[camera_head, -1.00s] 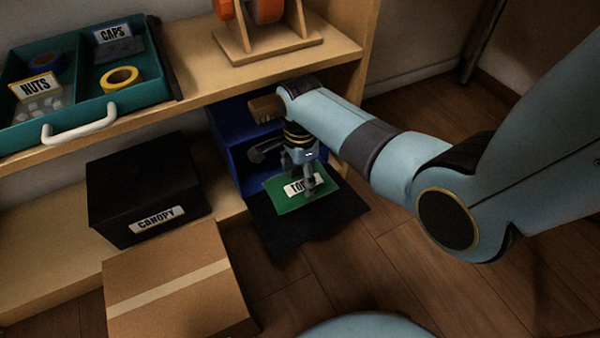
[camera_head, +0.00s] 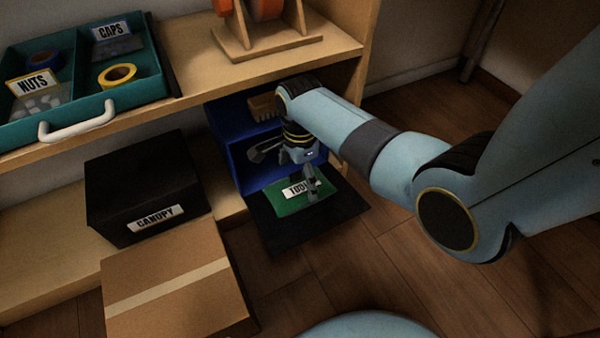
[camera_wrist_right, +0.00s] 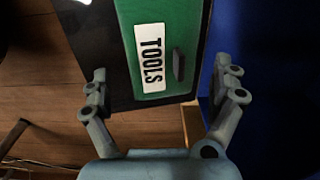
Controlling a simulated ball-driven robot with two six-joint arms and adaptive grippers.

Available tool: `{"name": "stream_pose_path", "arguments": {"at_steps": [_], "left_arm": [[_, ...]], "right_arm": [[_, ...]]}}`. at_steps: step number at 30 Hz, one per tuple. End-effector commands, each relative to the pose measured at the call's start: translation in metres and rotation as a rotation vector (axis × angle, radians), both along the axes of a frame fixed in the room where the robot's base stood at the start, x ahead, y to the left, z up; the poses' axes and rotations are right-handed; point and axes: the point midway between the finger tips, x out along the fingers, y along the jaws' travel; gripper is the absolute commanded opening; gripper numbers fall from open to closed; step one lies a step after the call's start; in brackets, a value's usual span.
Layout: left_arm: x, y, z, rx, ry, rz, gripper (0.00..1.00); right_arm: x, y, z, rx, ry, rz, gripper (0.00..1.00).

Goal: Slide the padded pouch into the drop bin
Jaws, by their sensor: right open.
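A flat green piece with a white TOOLS label (camera_head: 291,205), which looks like the padded pouch, lies over the lowered black front flap of a blue bin (camera_head: 234,153). In the right wrist view the green pouch (camera_wrist_right: 182,20) has a dark grip tab beside its label. My right gripper (camera_head: 310,184) is over the pouch, just outside the bin's open front, and partly hides it. In the wrist view the fingers of the right gripper (camera_wrist_right: 163,84) are spread wide, with nothing between the tips. My left gripper is not in view.
Inside the blue bin are a brush (camera_head: 263,106) and a grey tool. A black CANOPY box (camera_head: 140,180) and a cardboard box (camera_head: 175,305) stand to the left. The wooden shelf (camera_head: 215,75) runs above the bin.

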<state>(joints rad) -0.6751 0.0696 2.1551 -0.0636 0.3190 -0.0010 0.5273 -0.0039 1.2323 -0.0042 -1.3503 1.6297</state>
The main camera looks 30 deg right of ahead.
Motion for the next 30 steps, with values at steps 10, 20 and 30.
{"name": "stream_pose_path", "arguments": {"at_steps": [10, 20, 30], "left_arm": [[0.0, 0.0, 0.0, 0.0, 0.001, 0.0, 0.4], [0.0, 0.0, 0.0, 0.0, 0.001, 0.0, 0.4], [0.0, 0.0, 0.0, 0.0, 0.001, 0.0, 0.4]], "right_arm": [[0.001, 0.0, 0.021, 0.0, -0.004, 0.0, 0.95], [0.0, 0.0, 0.093, 0.0, -0.003, 0.0, 0.95], [0.0, 0.0, 0.12, 0.0, 0.001, 0.0, 0.95]]}}
